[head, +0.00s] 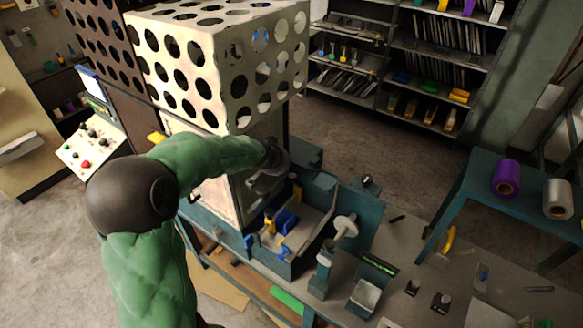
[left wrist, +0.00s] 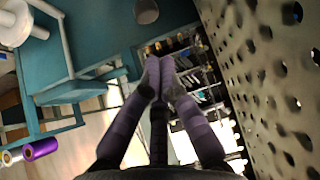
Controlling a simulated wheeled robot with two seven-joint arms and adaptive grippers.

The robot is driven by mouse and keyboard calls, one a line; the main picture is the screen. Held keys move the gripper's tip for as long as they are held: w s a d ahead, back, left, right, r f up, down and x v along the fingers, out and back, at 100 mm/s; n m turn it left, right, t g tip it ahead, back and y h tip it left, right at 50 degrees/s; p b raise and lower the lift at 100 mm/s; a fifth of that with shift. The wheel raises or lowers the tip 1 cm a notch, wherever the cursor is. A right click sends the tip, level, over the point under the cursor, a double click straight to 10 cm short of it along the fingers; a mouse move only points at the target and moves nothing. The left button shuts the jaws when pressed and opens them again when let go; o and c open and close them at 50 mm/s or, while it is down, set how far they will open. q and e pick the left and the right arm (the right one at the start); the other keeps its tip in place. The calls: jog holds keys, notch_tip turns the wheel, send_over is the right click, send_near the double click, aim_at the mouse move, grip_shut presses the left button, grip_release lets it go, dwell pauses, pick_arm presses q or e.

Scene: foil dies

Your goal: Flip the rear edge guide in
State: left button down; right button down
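My left gripper (head: 266,180) is over the back of the press bed in the head view, partly hidden by its own wrist. In the left wrist view its two fingers (left wrist: 158,78) meet at the tips with nothing visible between them. Small blue and yellow parts sit on the grey press bed (head: 313,228), below and to the right of the gripper. A blue part (head: 287,221) lies farther back and a blue bent part (head: 284,250) lies nearer the front. I cannot tell for sure which is the rear edge guide. My right gripper is not in view.
A white perforated guard (head: 215,72) stands above and behind the bed, close to my left arm. A white spool-like part (head: 345,226) stands right of the bed. The grey bench (head: 405,255) holds small tools. Purple (head: 506,177) and silver (head: 557,199) rolls are at right.

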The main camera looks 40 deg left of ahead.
pick_arm(q)
jog(key=x, duration=1)
jog(key=shift+s, duration=0.1)
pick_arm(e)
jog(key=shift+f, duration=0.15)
